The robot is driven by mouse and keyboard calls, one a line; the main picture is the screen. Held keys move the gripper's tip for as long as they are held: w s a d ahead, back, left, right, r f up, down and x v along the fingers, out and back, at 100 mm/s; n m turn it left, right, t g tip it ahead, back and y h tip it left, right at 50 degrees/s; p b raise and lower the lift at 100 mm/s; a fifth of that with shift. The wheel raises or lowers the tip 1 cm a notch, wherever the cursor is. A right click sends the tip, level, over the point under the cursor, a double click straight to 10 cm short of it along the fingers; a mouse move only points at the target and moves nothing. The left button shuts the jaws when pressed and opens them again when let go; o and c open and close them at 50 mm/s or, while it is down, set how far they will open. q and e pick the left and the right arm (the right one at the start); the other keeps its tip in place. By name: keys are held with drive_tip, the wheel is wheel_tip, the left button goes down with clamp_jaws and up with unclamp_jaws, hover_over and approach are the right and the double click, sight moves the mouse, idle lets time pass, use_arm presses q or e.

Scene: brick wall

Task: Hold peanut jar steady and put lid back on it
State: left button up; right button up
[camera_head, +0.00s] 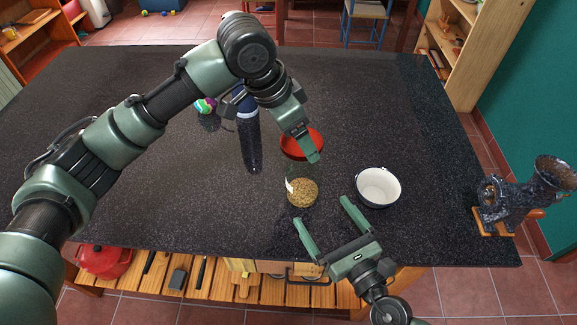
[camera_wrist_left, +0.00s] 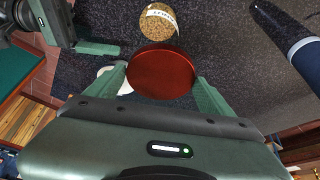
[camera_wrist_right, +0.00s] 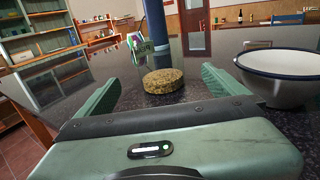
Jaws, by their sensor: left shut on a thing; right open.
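The peanut jar (camera_head: 302,192) stands upright on the dark table, clear-walled with peanuts inside. It also shows in the left wrist view (camera_wrist_left: 158,22) and in the right wrist view (camera_wrist_right: 163,82). The round red lid (camera_head: 302,143) is apart from the jar, on its far side in the head view. My left gripper (camera_wrist_left: 161,80) is shut on the lid's sides; its arm hides part of it in the head view. My right gripper (camera_head: 321,211) is open, low at the near side of the jar, its fingers pointing toward it; the jar appears between them in the right wrist view.
A white bowl with a dark rim (camera_head: 378,187) stands close right of the jar. A dark blue bottle-like object (camera_head: 249,140) is left of the lid. A grinder (camera_head: 525,195) stands at the right edge. The table's left part is bare beneath my left arm.

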sight(299, 149)
use_arm(q)
drive_tip(key=shift+r, duration=0.1)
drive_tip(key=shift+s+d+r, duration=0.25)
drive_tip(key=shift+s+d, duration=0.15)
drive_tip(key=shift+s, duration=0.2)
drive_tip(key=shift+s+d+r, duration=0.2)
drive_tip(key=shift+s+d, duration=0.2)
drive_tip(key=shift+s, duration=0.2)
use_arm(e)
drive_tip(key=shift+s+d+r, duration=0.2)
drive_tip(key=shift+s+d, duration=0.15)
drive_tip(key=shift+s, duration=0.2)
drive_tip(key=shift+s+d+r, duration=0.15)
drive_tip(key=shift+s+d, duration=0.15)
drive_tip(key=shift+s, duration=0.2)
use_arm(q)
drive_tip(key=shift+w+a, duration=0.1)
use_arm(e)
drive_tip(key=shift+w+a, duration=0.15)
drive_tip(key=shift+w, duration=0.05)
use_arm(q)
drive_tip(key=shift+w+a+f, duration=0.2)
drive_tip(key=shift+w+a, duration=0.05)
drive_tip(key=shift+w, duration=0.15)
use_arm(e)
drive_tip(key=x, duration=1.2)
drive_tip(key=shift+w+a, duration=0.1)
drive_tip(key=shift+w, duration=0.05)
use_arm(q)
drive_tip(key=shift+s, duration=0.1)
